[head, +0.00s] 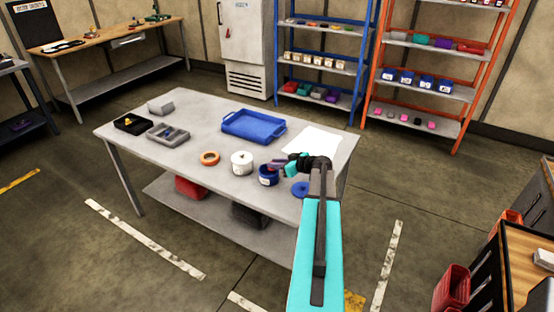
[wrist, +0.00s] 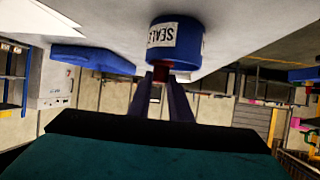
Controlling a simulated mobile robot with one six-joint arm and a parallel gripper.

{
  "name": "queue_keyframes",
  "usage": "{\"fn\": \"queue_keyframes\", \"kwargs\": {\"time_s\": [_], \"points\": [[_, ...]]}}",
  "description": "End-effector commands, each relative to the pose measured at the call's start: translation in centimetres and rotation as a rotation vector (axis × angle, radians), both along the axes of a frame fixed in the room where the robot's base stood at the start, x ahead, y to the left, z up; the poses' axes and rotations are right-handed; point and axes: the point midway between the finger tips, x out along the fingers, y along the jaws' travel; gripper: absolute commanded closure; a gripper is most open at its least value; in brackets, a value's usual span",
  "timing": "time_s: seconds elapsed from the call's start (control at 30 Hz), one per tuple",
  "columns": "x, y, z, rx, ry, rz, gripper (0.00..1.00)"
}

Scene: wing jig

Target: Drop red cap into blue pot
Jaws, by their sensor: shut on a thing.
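The blue pot (head: 268,177) stands on the grey table near its front edge. In the wrist view, which is upside down, the pot (wrist: 188,45) shows a white label with dark letters. My gripper (head: 277,166) is at the pot's right side, close to its rim. In the wrist view my gripper (wrist: 163,76) is shut on the small red cap (wrist: 161,66), which lines up with the pot. I cannot tell whether the cap touches the pot or is over its opening. The pot's inside is hidden.
A white pot (head: 242,163) and an orange ring (head: 210,158) stand left of the blue pot. A blue disc (head: 300,189) lies to its right. A blue tray (head: 253,135), a white sheet (head: 318,139) and grey bins (head: 168,135) lie farther back.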

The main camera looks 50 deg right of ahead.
Motion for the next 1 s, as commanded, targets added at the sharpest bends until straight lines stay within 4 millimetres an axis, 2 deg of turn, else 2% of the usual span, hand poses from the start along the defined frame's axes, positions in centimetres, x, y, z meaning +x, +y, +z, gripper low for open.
{"fn": "queue_keyframes", "kwargs": {"time_s": [0.3,0.33,0.43,0.77,1.0], "points": [[0.0,0.0,-0.1,0.0,0.0,0.0,1.0],[0.0,0.0,-0.1,0.0,0.0,0.0,0.77],[0.0,0.0,-0.1,0.0,0.0,0.001,0.6],[0.0,0.0,-0.1,0.0,0.0,0.001,0.6],[-1.2,0.0,0.3,0.0,0.0,0.0,0.6]]}}
